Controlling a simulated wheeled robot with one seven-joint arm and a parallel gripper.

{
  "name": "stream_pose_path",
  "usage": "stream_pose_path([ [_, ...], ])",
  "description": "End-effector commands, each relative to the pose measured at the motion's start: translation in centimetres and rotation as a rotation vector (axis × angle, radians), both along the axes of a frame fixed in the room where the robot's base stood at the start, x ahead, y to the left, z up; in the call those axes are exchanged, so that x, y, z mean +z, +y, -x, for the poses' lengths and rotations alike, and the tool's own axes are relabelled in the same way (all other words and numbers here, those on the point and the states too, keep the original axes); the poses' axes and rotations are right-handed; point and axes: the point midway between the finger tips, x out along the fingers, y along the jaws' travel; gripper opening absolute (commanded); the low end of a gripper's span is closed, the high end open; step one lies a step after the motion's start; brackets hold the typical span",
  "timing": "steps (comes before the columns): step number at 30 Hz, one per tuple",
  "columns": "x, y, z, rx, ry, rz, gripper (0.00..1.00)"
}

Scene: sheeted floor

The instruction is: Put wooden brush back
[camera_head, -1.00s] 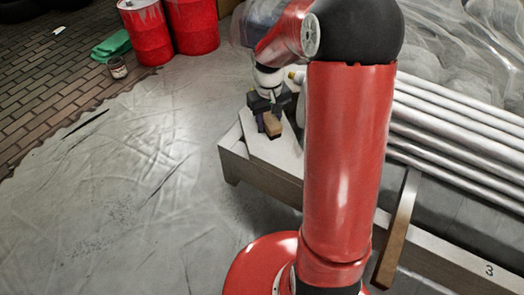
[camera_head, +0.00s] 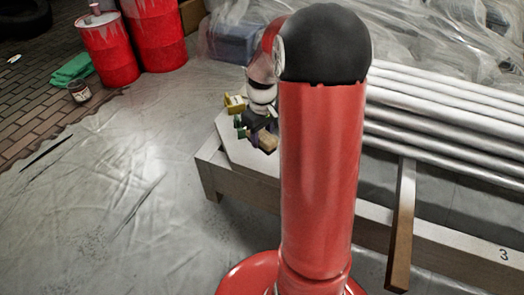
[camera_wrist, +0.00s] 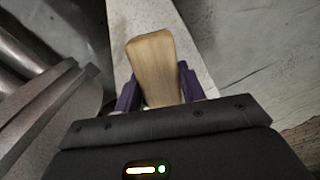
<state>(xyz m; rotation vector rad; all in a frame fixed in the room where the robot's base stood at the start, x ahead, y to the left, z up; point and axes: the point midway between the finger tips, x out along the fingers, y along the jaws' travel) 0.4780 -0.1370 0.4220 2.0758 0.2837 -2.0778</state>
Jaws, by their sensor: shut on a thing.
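The wooden brush (camera_wrist: 152,68) is between the purple fingers of my gripper (camera_wrist: 158,88) in the wrist view. Its pale wooden part points away from the palm, and its other end is hidden by the gripper body. In the head view the brush (camera_head: 267,141) shows as a small tan block at my gripper (camera_head: 258,136). My gripper is shut on it, over or close to the pale bench (camera_head: 235,150). I cannot tell the exact gap between the brush and the bench top.
Several long silver pipes (camera_head: 440,150) lie right of my arm, with a wooden beam (camera_head: 402,225) in front. Red drums (camera_head: 108,50), a green cloth (camera_head: 72,68) and a small can (camera_head: 79,91) stand at the back left.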

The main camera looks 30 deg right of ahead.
Motion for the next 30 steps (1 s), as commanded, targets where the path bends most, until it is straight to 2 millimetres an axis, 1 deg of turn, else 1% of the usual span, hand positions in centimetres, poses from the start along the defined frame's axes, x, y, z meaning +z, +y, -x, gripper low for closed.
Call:
stream_pose_path([
  [1, -0.7, 0.0, 0.0, 0.000, 0.001, -0.001, 0.18],
  [5, -1.4, 0.0, 0.0, 0.000, 0.000, 0.001, 0.18],
  [7, -2.0, 0.0, 0.0, 0.000, 0.001, 0.000, 0.18],
  [12, -4.7, 0.0, 0.0, -0.001, 0.003, 0.000, 0.18],
  [14, -5.3, 0.0, 0.0, -0.001, 0.002, 0.000, 0.18],
  [22, -5.4, 0.0, 0.0, -0.001, 0.000, 0.001, 0.18],
  [25, -5.7, 0.0, 0.0, -0.001, 0.000, 0.001, 0.18],
  [26, -5.7, 0.0, 0.0, -0.001, 0.000, 0.001, 0.41],
  [30, -5.6, 0.0, 0.0, -0.001, 0.000, 0.001, 0.59],
])
